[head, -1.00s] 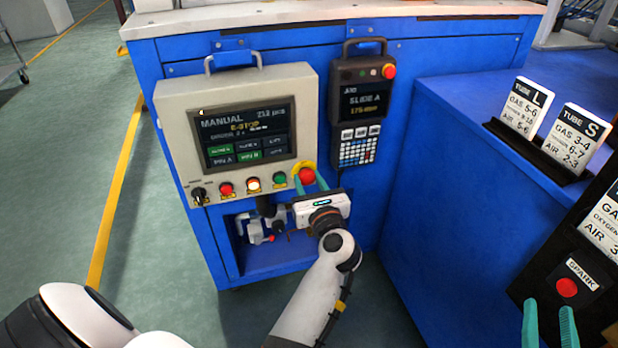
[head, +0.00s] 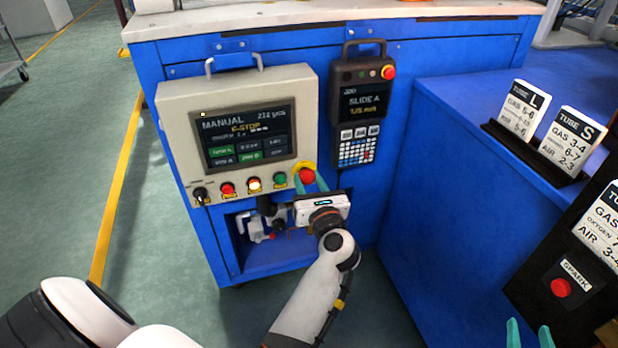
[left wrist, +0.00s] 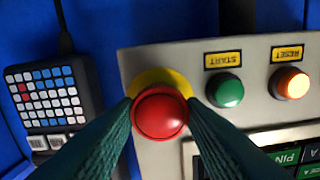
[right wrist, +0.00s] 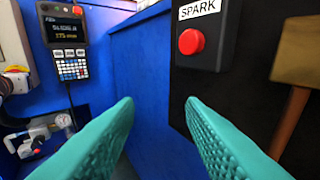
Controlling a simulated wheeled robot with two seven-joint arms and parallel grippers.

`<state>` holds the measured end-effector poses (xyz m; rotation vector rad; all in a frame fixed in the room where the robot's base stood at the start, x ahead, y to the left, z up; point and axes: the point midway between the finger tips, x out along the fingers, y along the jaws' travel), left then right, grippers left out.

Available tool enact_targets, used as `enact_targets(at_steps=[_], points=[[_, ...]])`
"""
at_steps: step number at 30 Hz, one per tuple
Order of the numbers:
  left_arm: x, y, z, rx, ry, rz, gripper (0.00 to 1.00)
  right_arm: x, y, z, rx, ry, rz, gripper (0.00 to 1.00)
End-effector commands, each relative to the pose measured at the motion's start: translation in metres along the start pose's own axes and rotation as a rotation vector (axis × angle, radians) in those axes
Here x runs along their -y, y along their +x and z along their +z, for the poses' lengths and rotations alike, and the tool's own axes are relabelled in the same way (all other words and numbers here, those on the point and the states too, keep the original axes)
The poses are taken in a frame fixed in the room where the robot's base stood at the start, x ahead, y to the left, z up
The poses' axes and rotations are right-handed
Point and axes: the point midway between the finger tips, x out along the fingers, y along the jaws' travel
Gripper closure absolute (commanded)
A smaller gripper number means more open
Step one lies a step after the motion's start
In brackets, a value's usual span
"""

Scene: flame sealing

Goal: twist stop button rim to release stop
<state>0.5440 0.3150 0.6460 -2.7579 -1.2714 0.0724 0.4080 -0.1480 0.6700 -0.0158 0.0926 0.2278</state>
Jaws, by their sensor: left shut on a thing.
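The red stop button (head: 307,175) with its yellow surround sits at the lower right corner of the grey control panel (head: 307,90). In the left wrist view the red button (left wrist: 160,114) is between my two green fingertips, with the yellow ring (left wrist: 160,80) showing behind it. My left gripper (head: 308,184) is shut on the button's rim, one finger on each side. The panel screen (head: 247,137) reads MANUAL and E-STOP. My right gripper (right wrist: 160,110) is open and empty, near the black spark panel; its fingertips show at the bottom of the head view.
Green (head: 280,179), lit orange (head: 254,184) and red (head: 227,188) buttons and a black knob (head: 200,194) line the panel. A pendant (head: 360,105) with its own red button hangs to the right. The red spark button (right wrist: 191,41) is ahead of my right gripper.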

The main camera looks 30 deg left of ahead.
Motion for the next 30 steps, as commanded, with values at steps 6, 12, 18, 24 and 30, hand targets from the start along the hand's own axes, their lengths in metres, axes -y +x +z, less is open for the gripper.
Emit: enact_targets(at_steps=[6,12,18,24,30], points=[[0.000,0.000,0.000,0.001,0.023,0.001,0.80,0.002,-0.002,-0.010,-0.070,-0.001,-0.004,0.64],[0.000,0.000,0.000,0.001,0.042,0.001,0.80,0.003,-0.005,-0.020,-0.132,-0.002,-0.008,0.64],[0.000,0.000,0.000,0.001,0.060,0.001,0.80,0.005,-0.008,-0.028,-0.190,-0.002,-0.011,0.64],[0.000,0.000,0.000,0.001,0.079,0.001,0.80,0.006,-0.012,-0.037,-0.249,-0.002,-0.014,0.64],[0.000,0.000,0.000,0.000,0.098,0.001,0.80,0.007,-0.015,-0.045,-0.304,-0.001,-0.017,0.64]])
